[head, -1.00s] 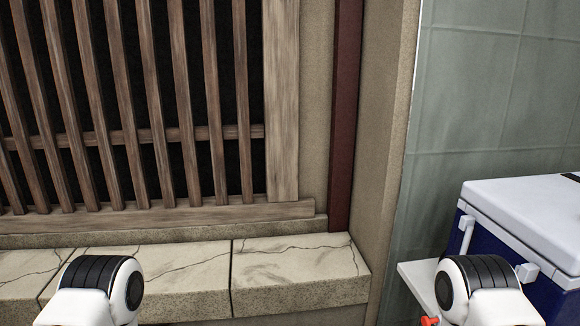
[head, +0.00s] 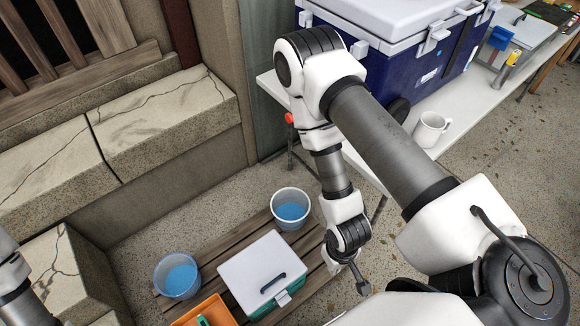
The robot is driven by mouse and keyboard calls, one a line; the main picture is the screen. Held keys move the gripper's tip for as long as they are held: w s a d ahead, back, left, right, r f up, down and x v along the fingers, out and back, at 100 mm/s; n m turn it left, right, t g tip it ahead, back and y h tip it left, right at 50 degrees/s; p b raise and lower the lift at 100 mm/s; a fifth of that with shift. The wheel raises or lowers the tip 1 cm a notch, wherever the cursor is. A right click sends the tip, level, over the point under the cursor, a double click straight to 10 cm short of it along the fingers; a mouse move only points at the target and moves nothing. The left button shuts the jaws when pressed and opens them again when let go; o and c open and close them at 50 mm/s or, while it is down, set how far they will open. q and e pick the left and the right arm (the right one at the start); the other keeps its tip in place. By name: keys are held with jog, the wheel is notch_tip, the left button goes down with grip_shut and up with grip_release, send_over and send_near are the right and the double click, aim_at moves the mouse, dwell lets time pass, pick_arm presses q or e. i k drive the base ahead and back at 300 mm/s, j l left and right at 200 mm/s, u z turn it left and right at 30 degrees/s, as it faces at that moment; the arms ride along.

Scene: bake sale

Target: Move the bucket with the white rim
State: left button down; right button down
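A bucket with a white rim (head: 290,208) and blue inside stands on a low wooden slatted platform (head: 232,240), near its far end. A second bucket (head: 176,276), with a bluish rim and also blue inside, stands at the platform's left end. My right gripper (head: 354,276) hangs to the right of and nearer than the white-rimmed bucket, apart from it. Its fingers are small and partly hidden, so I cannot tell whether they are open. Of my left arm only a part shows at the left edge; its gripper is out of view.
A white-lidded box (head: 262,268) with a dark handle and an orange container (head: 203,312) are beside the buckets. A white table (head: 455,112) holds a blue cooler (head: 395,66) and a white mug (head: 430,129). A stone ledge (head: 165,115) runs along the wall at left.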

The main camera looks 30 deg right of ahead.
aim_at(290, 207)
jog(key=z, duration=0.95)
